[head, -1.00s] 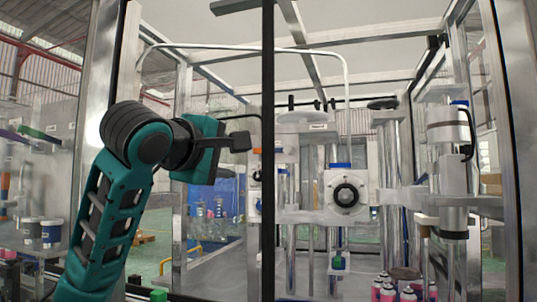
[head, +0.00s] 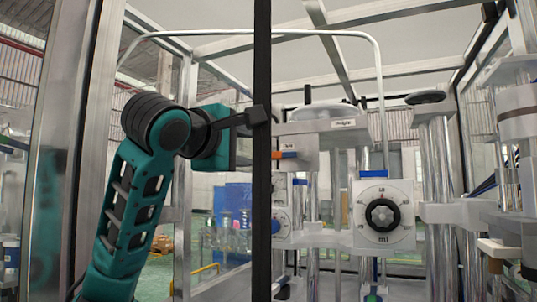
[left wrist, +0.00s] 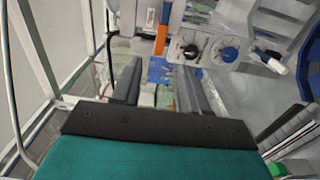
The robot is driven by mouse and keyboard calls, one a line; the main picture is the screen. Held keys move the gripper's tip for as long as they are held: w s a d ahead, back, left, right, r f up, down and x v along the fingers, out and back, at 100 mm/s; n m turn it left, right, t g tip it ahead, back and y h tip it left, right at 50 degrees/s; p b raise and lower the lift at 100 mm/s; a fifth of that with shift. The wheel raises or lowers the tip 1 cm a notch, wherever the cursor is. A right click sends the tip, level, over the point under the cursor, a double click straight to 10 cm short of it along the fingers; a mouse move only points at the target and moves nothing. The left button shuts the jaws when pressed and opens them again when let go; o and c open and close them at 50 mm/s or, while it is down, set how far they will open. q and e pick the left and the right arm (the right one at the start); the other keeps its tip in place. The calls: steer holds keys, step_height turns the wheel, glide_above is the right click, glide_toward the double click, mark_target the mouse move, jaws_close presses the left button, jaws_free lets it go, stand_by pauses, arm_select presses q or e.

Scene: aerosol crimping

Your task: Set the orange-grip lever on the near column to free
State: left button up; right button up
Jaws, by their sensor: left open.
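The orange-grip lever (head: 288,154) sticks out from a white labelled block on the machine, just right of the black door post in the head view. In the left wrist view its orange grip (left wrist: 162,38) lies ahead of the fingers, near the top. My left gripper (head: 252,116) is at the black post in the head view, up and left of the lever. In the left wrist view my left gripper (left wrist: 156,64) has two dark fingers apart with nothing between them. The lever and fingers look apart. My right gripper is not in view.
The black vertical post (head: 262,215) crosses the head view near the gripper. A dial with a black knob (head: 381,215) sits right of the lever. A blue knob (left wrist: 229,54) shows beside a black one in the wrist view. Metal columns stand to the right.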

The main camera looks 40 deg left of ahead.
mark_target(270, 156)
arm_select(q)
steer(key=p+x, duration=0.2)
steer(key=x, duration=0.8)
steer(key=shift+w+f, duration=0.1)
steer(key=shift+w, duration=0.2)
jaws_close()
